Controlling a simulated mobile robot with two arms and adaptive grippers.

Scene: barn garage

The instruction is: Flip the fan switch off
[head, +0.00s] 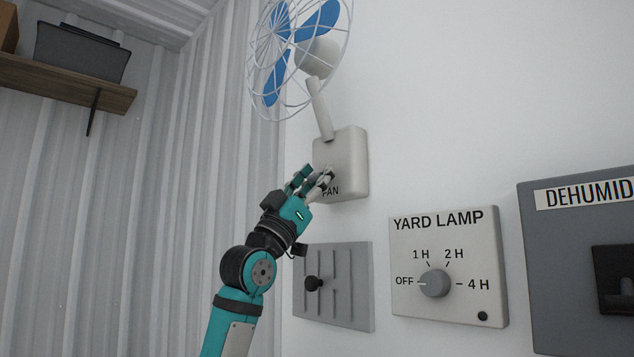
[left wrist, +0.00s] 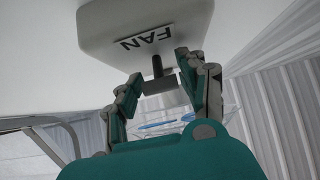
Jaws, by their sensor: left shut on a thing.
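The fan box (head: 352,160) is a pale wall box labelled FAN, with the blue-bladed fan (head: 290,42) in a wire cage on a stem above it. In the left wrist view, the fan box (left wrist: 105,22) fills the top. The fan switch (left wrist: 157,66) is a short dark lever with a grey block-like end, standing out from the box by the FAN label. My left gripper (head: 319,175) is at the front of the box, its fingers (left wrist: 157,78) on both sides of the switch's end, shut on it. In the head view the fingers hide the switch. My right gripper is not in view.
Below the box is a grey slotted panel (head: 349,290) with a black knob. To its right are the yard lamp timer (head: 450,240), its dial pointing to OFF, and a grey dehumidifier panel (head: 560,260). A wooden shelf (head: 60,90) is at upper left.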

